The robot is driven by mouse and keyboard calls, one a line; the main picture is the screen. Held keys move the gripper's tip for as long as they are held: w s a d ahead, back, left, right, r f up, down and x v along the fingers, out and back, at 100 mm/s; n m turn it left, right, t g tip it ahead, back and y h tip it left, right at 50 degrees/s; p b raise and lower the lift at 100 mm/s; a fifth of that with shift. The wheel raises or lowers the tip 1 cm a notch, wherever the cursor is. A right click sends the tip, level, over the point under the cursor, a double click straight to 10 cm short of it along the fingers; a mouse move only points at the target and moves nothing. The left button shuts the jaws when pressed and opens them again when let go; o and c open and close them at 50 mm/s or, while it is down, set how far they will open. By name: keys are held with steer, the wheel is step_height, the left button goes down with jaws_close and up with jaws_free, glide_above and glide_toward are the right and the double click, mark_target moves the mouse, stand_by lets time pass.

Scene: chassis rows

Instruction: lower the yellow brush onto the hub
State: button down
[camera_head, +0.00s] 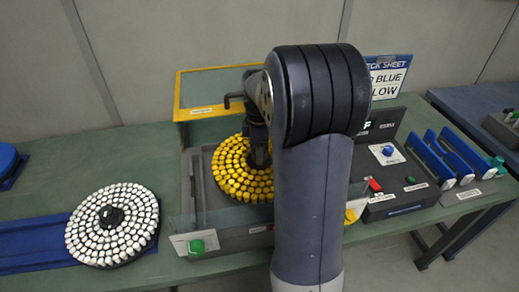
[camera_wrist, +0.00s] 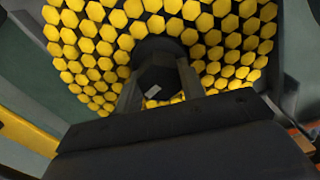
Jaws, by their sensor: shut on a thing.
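The yellow brush (camera_head: 232,172) is a round disc of yellow tufts with a dark centre knob. It is at the chassis bay in the middle of the table, partly hidden behind my arm. In the wrist view the yellow tufts (camera_wrist: 100,45) fill the upper picture. My gripper (camera_wrist: 158,85) is shut on the brush's dark centre knob, with a finger on each side. The hub is hidden under the brush. I cannot tell whether the brush touches it.
A white brush (camera_head: 112,222) lies on the blue mat (camera_head: 35,243) at left. A yellow-framed guard (camera_head: 180,95) stands behind the bay. A green button (camera_head: 197,247) is at the bay's front. A control box (camera_head: 388,152) and blue rack (camera_head: 445,158) stand at right.

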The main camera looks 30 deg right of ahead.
steer(key=shift+f+b, duration=0.35)
steer(key=shift+f, duration=0.25)
